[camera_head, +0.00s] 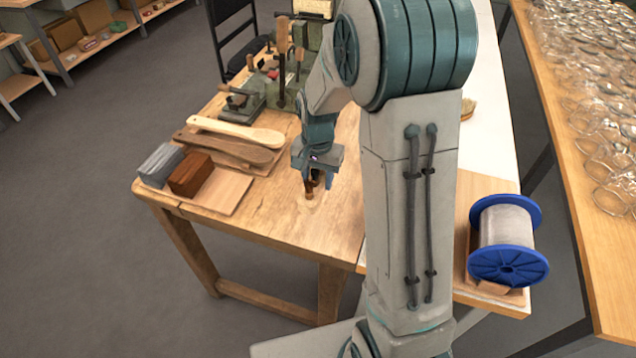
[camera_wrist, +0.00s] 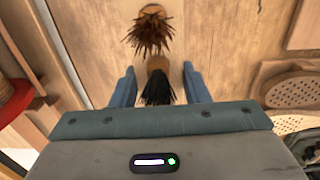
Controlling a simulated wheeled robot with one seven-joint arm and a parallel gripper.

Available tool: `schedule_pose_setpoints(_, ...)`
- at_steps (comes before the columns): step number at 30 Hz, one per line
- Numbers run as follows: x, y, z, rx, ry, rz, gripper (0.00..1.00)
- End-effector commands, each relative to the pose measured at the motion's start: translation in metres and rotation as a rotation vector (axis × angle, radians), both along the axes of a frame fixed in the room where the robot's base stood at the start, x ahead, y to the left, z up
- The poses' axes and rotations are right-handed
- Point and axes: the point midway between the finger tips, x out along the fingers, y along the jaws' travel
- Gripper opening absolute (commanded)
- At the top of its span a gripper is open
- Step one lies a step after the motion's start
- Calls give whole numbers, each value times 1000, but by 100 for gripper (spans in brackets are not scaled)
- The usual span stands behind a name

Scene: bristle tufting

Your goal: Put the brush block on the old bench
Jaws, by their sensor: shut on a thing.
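My gripper (camera_head: 318,170) is low over the worn wooden bench (camera_head: 285,228). In the head view a small brown piece (camera_head: 313,186) shows under the fingers. I cannot tell whether the held piece touches the bench top.
Wooden paddles (camera_head: 235,131) and a board (camera_head: 226,193) with a red-brown block (camera_head: 190,174) and a grey block (camera_head: 160,164) lie left of my gripper. A green machine (camera_head: 312,50) stands behind. A blue-flanged spool (camera_head: 507,228) stands right. Bare bench top lies in front.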

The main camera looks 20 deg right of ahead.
Motion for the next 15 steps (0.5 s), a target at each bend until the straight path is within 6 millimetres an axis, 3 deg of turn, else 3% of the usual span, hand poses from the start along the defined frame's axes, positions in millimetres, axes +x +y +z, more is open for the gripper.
schedule_pose_setpoints(5, 16, -5, -9, 0, -1, 0, 16)
schedule_pose_setpoints(15, 18, -6, -48, 1, 1, 0, 16)
